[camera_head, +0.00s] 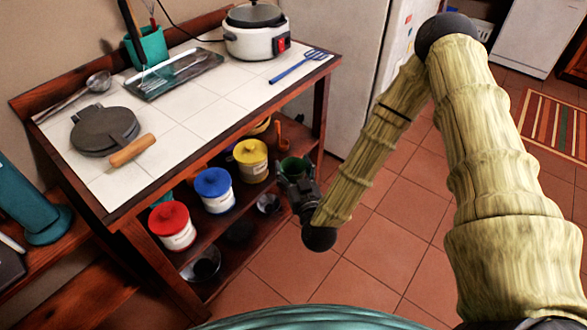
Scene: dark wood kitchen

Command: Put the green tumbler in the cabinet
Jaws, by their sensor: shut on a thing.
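The green tumbler (294,166) is a small dark green cup near the right end of the upper shelf, under the tiled counter. My gripper (293,181) is shut on it, at the shelf's front edge. The fingers and the wrist hide the tumbler's lower part. I cannot tell whether it touches the shelf. No closed cabinet with doors is clear in view; the open wooden shelf unit (133,236) stands under the counter.
Red (172,228), blue (214,190) and yellow (251,160) lidded canisters stand left of the tumbler on the shelf. Bowls sit on the lower shelf. A rice cooker (256,35) and utensils are on the counter (190,120). The tiled floor (385,250) is clear.

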